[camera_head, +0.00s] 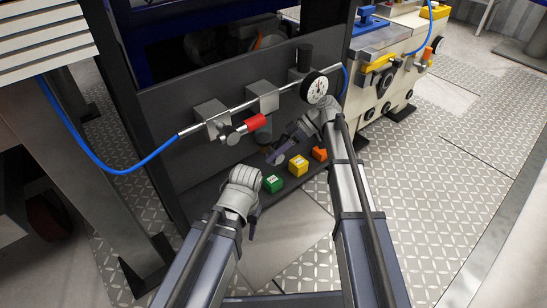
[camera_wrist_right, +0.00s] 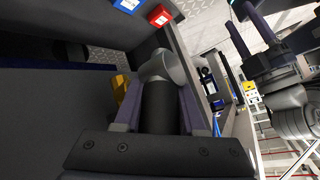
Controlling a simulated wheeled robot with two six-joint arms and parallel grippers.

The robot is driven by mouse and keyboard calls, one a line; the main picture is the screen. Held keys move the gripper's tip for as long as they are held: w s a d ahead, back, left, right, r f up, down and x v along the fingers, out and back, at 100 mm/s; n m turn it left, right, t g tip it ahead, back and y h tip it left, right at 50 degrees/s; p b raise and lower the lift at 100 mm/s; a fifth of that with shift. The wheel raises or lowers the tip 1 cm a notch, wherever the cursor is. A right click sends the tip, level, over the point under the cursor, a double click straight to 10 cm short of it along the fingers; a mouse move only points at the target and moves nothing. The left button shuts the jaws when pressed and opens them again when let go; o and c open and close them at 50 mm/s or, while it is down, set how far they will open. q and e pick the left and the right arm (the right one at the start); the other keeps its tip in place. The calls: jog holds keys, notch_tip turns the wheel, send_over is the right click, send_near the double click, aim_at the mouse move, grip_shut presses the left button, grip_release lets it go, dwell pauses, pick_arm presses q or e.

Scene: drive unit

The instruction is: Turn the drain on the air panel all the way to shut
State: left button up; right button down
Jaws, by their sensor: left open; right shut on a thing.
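The air panel (camera_head: 180,93) is a dark upright plate with a silver pipe, grey blocks and a red-handled valve (camera_head: 256,122). A dark bowl (camera_head: 264,133) hangs below the pipe. My right gripper (camera_head: 280,148) is beside and below this bowl, close to the panel. In the right wrist view its fingers (camera_wrist_right: 160,110) are shut around a dark cylinder with a grey rounded end (camera_wrist_right: 168,68). A small yellow piece (camera_wrist_right: 120,88) shows beside one finger. The drain itself is mostly hidden, and I cannot tell its angle. My left gripper (camera_head: 250,182) is open and empty, apart from the panel.
A round gauge (camera_head: 314,88) sits at the pipe's right end. Green (camera_head: 272,184), yellow (camera_head: 298,165) and orange (camera_head: 319,154) blocks stand on the low ledge between my arms. A blue hose (camera_head: 120,170) loops left.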

dwell(0.3)
jog(key=c, duration=0.8)
grip_release()
jog(key=shift+o, duration=0.2)
jog(key=p+v, duration=0.4)
jog(key=v, duration=0.3)
jog(key=shift+w+d+r+p, duration=0.1)
jog(key=shift+d+r+p, duration=0.05)
jog(key=shift+p, duration=0.15)
jog(key=shift+d, duration=0.2)
jog(key=shift+c, duration=0.3)
